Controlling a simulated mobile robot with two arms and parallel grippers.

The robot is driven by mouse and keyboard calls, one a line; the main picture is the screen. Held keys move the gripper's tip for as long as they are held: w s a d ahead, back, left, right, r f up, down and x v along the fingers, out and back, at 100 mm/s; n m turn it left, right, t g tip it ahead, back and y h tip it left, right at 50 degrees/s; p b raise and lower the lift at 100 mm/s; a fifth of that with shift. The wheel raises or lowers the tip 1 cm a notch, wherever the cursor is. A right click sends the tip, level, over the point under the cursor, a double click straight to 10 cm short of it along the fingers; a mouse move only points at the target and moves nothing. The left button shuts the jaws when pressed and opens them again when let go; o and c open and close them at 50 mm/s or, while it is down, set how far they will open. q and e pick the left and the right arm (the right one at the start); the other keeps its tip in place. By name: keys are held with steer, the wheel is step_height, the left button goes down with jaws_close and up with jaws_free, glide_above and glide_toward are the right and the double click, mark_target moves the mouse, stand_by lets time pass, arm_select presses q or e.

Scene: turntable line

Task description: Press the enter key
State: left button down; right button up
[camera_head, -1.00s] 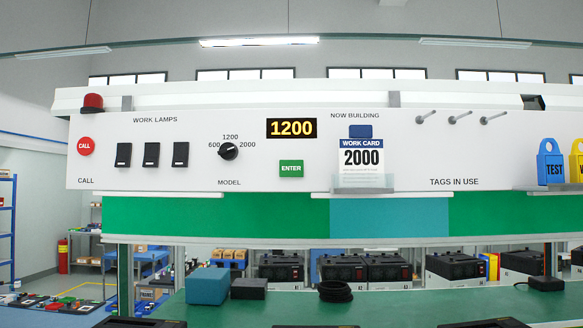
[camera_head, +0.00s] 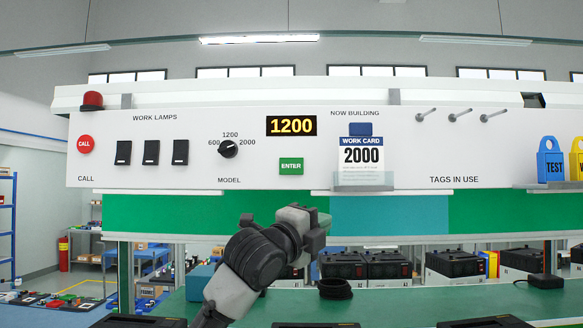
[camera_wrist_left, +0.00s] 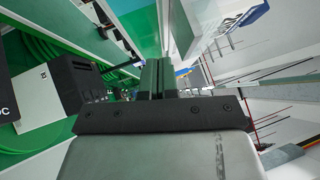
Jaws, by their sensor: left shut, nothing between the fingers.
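The green ENTER key (camera_head: 291,166) is on the white panel (camera_head: 400,150), right of the black model knob (camera_head: 228,149) and below the display (camera_head: 291,126), which reads 1200. My left gripper (camera_head: 322,220) is in front of the green band below the panel, lower right of the key and apart from it. In the left wrist view its two fingers (camera_wrist_left: 157,78) are together, with nothing between them. The key cannot be made out in that view. My right gripper is not in view.
The work card (camera_head: 361,158) reading 2000 stands in a clear holder right of the key. Three dark switches (camera_head: 151,153) and a red CALL button (camera_head: 86,144) are to the left. Several pegs and a blue TEST tag (camera_head: 551,163) are to the right. A green bench (camera_head: 400,305) lies below.

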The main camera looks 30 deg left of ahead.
mark_target(291, 167)
arm_select(q)
steer(key=s+a+r+t, duration=0.1)
steer(key=s+a+r, duration=0.1)
steer(key=r, duration=0.3)
steer(key=s+a+r+m+t, duration=0.1)
steer(key=s+a+r, duration=0.1)
steer(key=r, duration=0.3)
steer(key=shift+s+r+m, duration=0.2)
steer(key=shift+r+m, duration=0.1)
steer(key=shift+r, duration=0.05)
steer(key=w+a+p, duration=0.1)
steer(key=w, duration=0.1)
steer(key=w+a+p, duration=0.1)
steer(key=w+p, duration=0.1)
steer(key=w+a+p, duration=0.1)
steer(key=w+a, duration=0.1)
steer(key=shift+w+r+p, duration=0.25)
steer(key=shift+w+p, duration=0.1)
steer(key=shift+w+a+f+p, duration=0.2)
steer(key=shift+w+p, duration=0.1)
steer(key=shift+p, duration=0.1)
steer(key=shift+w+a, duration=0.1)
steer(key=shift+f, duration=0.1)
steer(key=shift+w, duration=0.1)
stand_by(0.8)
